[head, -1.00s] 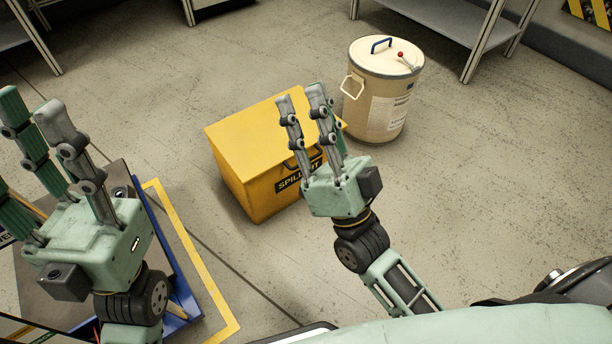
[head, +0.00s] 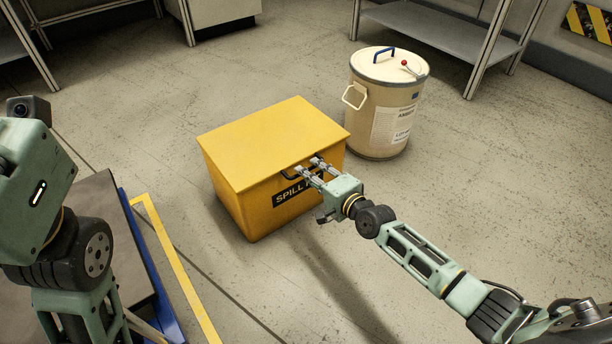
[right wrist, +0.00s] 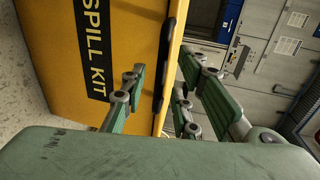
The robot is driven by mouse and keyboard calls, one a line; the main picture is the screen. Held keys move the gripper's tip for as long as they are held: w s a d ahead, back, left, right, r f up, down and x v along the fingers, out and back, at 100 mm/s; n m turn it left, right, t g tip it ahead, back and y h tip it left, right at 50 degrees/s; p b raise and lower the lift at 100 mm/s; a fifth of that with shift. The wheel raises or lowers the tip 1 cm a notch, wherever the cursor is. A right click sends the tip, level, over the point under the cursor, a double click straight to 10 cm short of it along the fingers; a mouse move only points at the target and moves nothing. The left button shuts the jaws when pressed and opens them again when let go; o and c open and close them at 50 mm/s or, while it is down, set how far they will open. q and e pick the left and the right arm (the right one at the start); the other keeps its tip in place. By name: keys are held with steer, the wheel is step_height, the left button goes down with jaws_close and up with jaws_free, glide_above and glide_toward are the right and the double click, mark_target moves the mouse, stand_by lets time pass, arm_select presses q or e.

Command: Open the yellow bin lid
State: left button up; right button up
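The yellow spill kit bin (head: 250,205) stands on the floor with its flat lid (head: 265,135) closed. A dark handle (head: 290,176) is at the lid's front edge. My right gripper (head: 309,168) is at that handle, its fingers pointing to the bin. In the right wrist view the fingers (right wrist: 165,92) are spread, on either side of the dark handle (right wrist: 168,60) and lid edge; I cannot tell whether they touch it. The gripper partly hides the SPILL KIT label. My left gripper (head: 30,180) is at the left edge; its fingers are out of view.
A beige drum (head: 380,125) with a blue lid handle stands close behind the bin to the right. A blue-edged platform (head: 140,255) with yellow floor tape is at lower left. Metal shelves stand at the back. The floor in front of the bin is clear.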

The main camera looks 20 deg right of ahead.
steer(key=shift+b+x, duration=0.5)
steer(key=shift+x, duration=0.9)
steer(key=shift+c, duration=0.5)
jaws_close()
